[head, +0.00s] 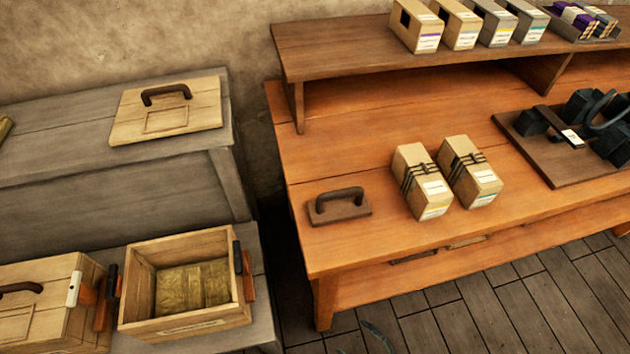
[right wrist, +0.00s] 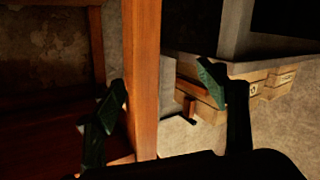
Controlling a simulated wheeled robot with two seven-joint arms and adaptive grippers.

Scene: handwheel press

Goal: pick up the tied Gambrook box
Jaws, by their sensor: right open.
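Two cardboard boxes tied with dark cord stand side by side on the orange wooden table: a left tied box (head: 423,182) and a right tied box (head: 470,172). Their labels are too small to read, so I cannot tell which is Gambrook. My right gripper (right wrist: 158,88) is open and empty in the right wrist view, low beside an orange table leg (right wrist: 142,75). Only a small dark green piece, apparently of it, shows at the bottom of the head view, below the table's front edge. My left gripper is not in view.
A dark-handled block (head: 340,205) sits left of the tied boxes. A dark press (head: 585,140) stands on a board to the right. Untied boxes (head: 460,24) line the raised shelf. An open wooden crate (head: 185,330) and lids with handles (head: 167,110) are at left.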

